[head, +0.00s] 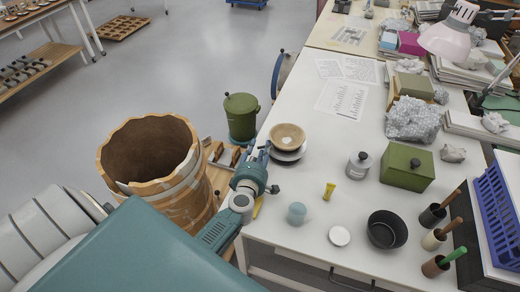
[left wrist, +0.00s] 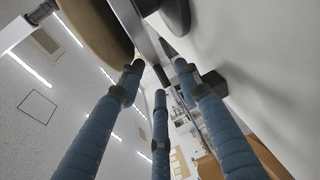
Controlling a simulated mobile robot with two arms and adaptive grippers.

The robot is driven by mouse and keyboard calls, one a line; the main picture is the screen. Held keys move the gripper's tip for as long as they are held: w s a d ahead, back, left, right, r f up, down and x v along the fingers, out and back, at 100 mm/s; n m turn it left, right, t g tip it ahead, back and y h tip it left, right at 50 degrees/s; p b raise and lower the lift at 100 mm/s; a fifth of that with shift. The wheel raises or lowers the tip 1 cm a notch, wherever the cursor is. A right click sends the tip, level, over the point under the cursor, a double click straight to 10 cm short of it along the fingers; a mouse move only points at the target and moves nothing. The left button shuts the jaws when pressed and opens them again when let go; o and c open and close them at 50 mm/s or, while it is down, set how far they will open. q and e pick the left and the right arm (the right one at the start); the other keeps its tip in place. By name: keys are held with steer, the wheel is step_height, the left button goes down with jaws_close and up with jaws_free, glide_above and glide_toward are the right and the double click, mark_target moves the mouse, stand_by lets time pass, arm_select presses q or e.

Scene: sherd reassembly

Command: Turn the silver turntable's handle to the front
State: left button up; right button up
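The silver turntable (head: 289,157) appears to be the grey round stand at the table's left edge, with a tan bowl (head: 288,135) on top. Its handle cannot be made out with certainty in the head view. My left gripper (head: 260,152) is just left of the stand, at the table edge. In the left wrist view, its blue fingers (left wrist: 158,72) are spread apart, with a silver bar (left wrist: 148,38) passing close to their tips. A dark block (left wrist: 212,83) shows beyond the right finger; I cannot tell whether it is the handle. My right gripper is not in view.
A large brown vessel (head: 178,190) stands left of my left arm, and a green canister (head: 241,117) behind it. On the white table are a pale blue jar (head: 297,213), a yellow tube (head: 329,191), a grey jar (head: 358,165) and a black bowl (head: 386,230). The table's middle is fairly clear.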

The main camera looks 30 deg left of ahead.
arm_select(q)
jaws_close()
steer(key=shift+s+d+f+n+g+y, duration=0.1)
steer(key=shift+s+d+n+g+y, duration=0.25)
steer(key=shift+d+n+g+y, duration=0.35)
steer(key=shift+s+d+f+n+g+y, duration=0.1)
steer(key=shift+s+d+n+g+y, duration=0.25)
steer(key=shift+n+y, duration=0.4)
steer(key=shift+d+y, duration=0.1)
steer(key=shift+y, duration=0.25)
steer(key=shift+s, duration=0.1)
jaws_free()
steer(key=shift+r, duration=0.15)
